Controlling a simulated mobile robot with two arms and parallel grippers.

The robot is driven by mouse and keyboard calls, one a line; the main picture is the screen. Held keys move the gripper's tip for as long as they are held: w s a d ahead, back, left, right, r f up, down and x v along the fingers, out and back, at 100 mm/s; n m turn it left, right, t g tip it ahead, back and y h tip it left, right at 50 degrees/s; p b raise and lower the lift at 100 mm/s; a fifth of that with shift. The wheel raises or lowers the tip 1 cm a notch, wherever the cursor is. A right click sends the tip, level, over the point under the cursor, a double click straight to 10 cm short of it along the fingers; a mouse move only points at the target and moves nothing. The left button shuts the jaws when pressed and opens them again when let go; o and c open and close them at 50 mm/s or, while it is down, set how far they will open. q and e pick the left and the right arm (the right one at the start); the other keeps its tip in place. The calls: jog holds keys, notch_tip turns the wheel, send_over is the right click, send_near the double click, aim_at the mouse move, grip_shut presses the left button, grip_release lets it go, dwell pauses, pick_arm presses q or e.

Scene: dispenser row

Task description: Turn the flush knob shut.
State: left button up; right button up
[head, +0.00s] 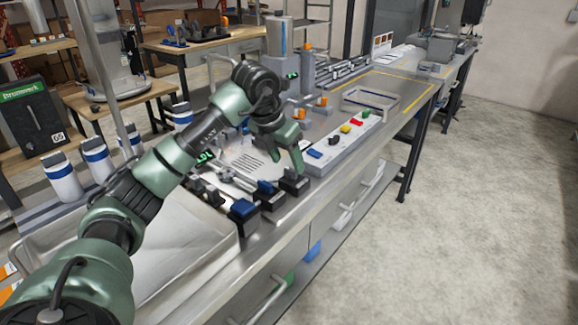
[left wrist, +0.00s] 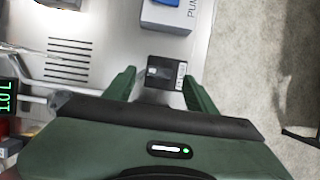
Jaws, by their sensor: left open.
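The flush knob is most likely the small black block with a dark knob (head: 294,184) at the right end of a short row near the bench's front edge. It also shows in the left wrist view (left wrist: 161,72), with a small white label too blurred to read surely. My left gripper (head: 288,166) is open above this knob. In the left wrist view, its two fingers (left wrist: 158,80) stand on either side of the block, with a gap on both sides. My right gripper is not in view.
A slotted drain plate (head: 250,163) lies behind. A panel of coloured buttons (head: 340,141) is to the right. The floor in front is clear.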

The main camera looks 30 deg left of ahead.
aim_at(290, 169)
pick_arm(q)
jog(key=shift+x, duration=1.2)
jog(key=shift+w+f, duration=0.15)
jog(key=shift+f, duration=0.25)
grip_shut()
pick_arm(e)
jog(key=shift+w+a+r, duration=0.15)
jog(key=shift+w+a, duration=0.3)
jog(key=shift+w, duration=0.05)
